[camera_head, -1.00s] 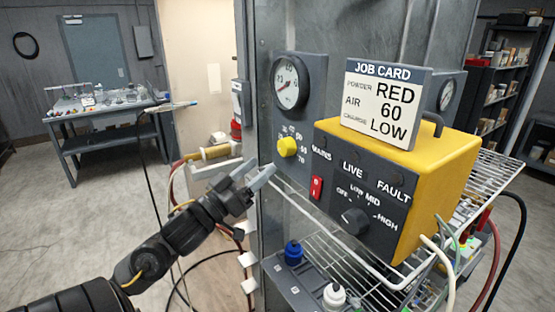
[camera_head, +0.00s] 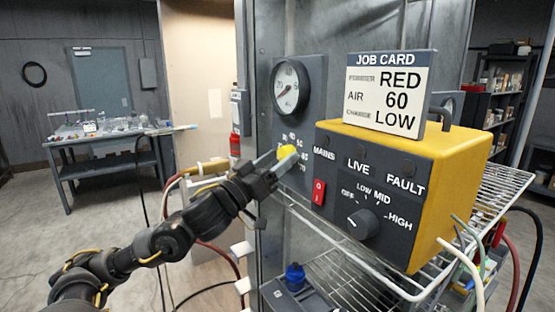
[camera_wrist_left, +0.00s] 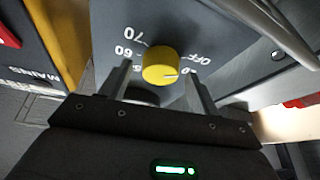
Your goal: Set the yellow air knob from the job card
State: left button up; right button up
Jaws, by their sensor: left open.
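The yellow air knob (camera_head: 287,152) sits on the grey panel under a round gauge (camera_head: 290,88). In the wrist view the knob (camera_wrist_left: 160,64) lies between the tips of my left gripper (camera_wrist_left: 160,84). The jaws are open, with a gap visible on both sides of the knob. Its dark pointer line points right, towards a partly hidden number ending in 0 near the right finger; 60 and 70 are at left. My left gripper (camera_head: 269,167) reaches the knob from the lower left in the head view. The job card (camera_head: 391,92) reads RED, AIR 60, LOW. My right gripper is not in view.
The yellow control box (camera_head: 440,170) with a red switch (camera_head: 318,192) and a dark charge knob (camera_head: 362,223) stands right of the air panel on a wire shelf (camera_head: 335,268). Hoses (camera_head: 217,248) hang behind my left arm.

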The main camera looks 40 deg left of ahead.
pick_arm(q)
jog(key=shift+c, duration=0.5)
jog(key=c, duration=0.9)
